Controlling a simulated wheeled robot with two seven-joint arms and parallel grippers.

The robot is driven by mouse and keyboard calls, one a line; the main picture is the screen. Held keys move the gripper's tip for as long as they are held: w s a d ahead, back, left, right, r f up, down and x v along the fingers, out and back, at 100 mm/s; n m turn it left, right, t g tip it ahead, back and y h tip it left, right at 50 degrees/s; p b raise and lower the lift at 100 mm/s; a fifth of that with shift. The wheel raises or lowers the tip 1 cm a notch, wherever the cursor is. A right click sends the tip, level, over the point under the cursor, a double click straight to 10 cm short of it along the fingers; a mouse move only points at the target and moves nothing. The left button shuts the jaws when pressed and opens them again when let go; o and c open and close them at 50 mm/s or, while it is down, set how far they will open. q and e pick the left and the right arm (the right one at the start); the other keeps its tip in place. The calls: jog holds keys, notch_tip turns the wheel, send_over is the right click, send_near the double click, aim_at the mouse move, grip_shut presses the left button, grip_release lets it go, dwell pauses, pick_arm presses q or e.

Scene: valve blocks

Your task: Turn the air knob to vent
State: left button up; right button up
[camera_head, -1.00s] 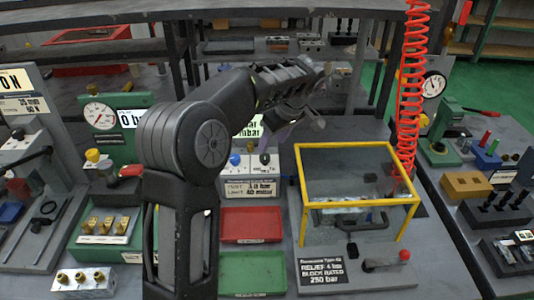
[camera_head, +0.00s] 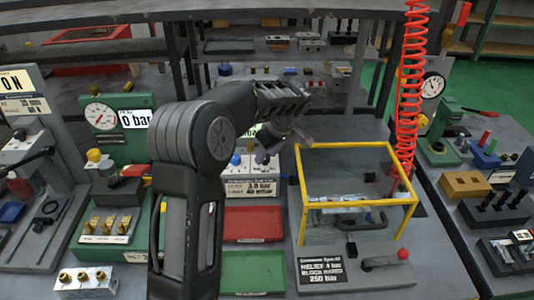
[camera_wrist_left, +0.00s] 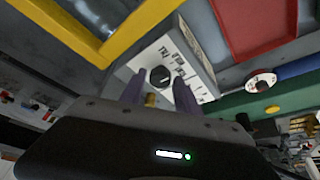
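A black round knob (camera_wrist_left: 160,76) sits on a pale panel (camera_wrist_left: 178,55) with black lettering in the left wrist view. The lettering is too blurred to read surely. My left gripper (camera_wrist_left: 157,92) has its two purple-grey fingers apart, pointing toward the knob; no contact is visible. In the head view my left gripper (camera_head: 280,145) hangs over the right part of the grey valve box (camera_head: 250,189), and it hides the knob there. A blue knob (camera_head: 236,160) shows on the box's left part. My right gripper is not in view.
A yellow-framed clear guard (camera_head: 345,148) stands just right of the gripper. A red tray (camera_head: 252,224) and a green tray (camera_head: 252,284) lie in front of the box. A green gauge stand (camera_head: 117,125) reading 0 bar is at left. A red coiled hose (camera_head: 411,90) hangs at right.

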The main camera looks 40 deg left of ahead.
pick_arm(q)
grip_shut()
dwell(0.4)
jog(key=shift+s+f+m+t+b, duration=0.15)
jog(key=shift+m+t+b, duration=0.15)
jog(key=shift+m+b, duration=0.65)
jog(key=shift+a+m+t+h+b, duration=0.1)
jog(key=shift+m+t+h+b, duration=0.25)
jog(key=shift+m+b, duration=0.6)
jog(key=m+t, duration=0.1)
jog(key=m, duration=0.1)
jog(key=shift+s+m+h+b, duration=0.1)
jog(key=shift+m+h+b, duration=0.15)
jog(key=shift+m+b, duration=0.05)
jog(key=shift+a+r+m+t+h, duration=0.15)
jog(key=shift+m+h, duration=0.1)
jog(key=shift+m, duration=0.45)
jog(key=shift+d+r+m+t+h, duration=0.1)
jog(key=shift+m+h, duration=0.15)
jog(key=shift+m, duration=0.45)
jog(key=shift+o, duration=1.7)
grip_release()
jog(key=shift+f, duration=0.1)
